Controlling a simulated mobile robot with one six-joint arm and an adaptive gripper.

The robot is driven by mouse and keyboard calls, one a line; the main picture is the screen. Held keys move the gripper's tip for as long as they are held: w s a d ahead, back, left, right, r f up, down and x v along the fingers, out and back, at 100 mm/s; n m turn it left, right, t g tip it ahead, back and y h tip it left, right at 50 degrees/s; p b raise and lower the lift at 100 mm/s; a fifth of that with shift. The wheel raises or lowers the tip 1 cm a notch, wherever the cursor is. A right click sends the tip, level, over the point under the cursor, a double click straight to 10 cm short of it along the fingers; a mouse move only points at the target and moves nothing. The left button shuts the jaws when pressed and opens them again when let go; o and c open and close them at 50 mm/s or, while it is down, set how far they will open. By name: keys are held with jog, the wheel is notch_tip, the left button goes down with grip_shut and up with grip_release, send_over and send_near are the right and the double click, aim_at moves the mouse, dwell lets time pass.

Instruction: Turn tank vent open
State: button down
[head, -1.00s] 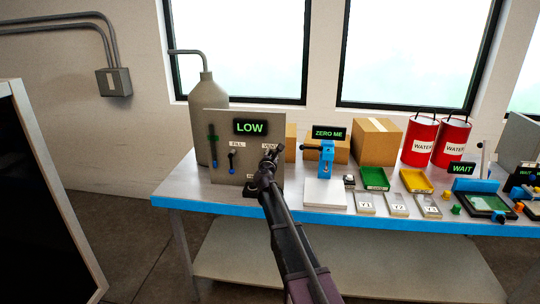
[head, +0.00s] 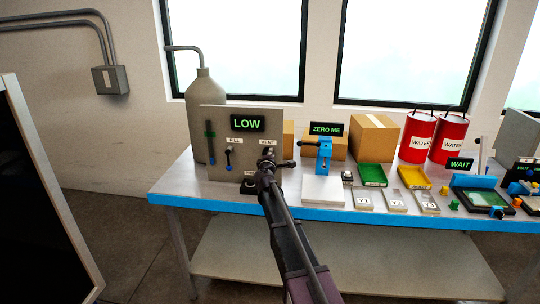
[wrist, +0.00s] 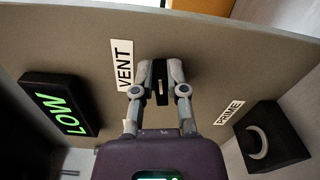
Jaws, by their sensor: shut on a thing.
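The grey tank panel (head: 218,117) stands at the left of the bench and carries a lit LOW display (head: 247,123). The VENT label (wrist: 122,65) is beside the dark vent handle (wrist: 160,88) in the wrist view. My gripper (wrist: 161,76) is shut on this handle, one finger on each side; it also shows in the head view (head: 267,164), covering most of the handle. The grey tank bottle (head: 204,92) with its bent pipe stands behind the panel. The FILL handle (head: 229,158) hangs downward at the left.
A black block with a round ring (wrist: 268,140) sits near the PRIME label (wrist: 229,112), close to my gripper. A blue stand (head: 325,155) with a ZERO ME display (head: 326,129) is just right. Boxes, trays and red WATER cans (head: 418,136) fill the bench further right.

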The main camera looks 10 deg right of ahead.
jog(key=shift+w+f+m, duration=0.1)
jog(key=shift+w+m, duration=0.35)
jog(key=shift+m, duration=0.45)
jog(key=shift+w, duration=0.1)
jog(key=c, duration=0.7)
grip_release()
jog(key=shift+r, duration=0.2)
jog(key=shift+f, duration=0.3)
jog(key=shift+s, duration=0.2)
jog(key=shift+s, duration=0.1)
jog(key=v, duration=1.2)
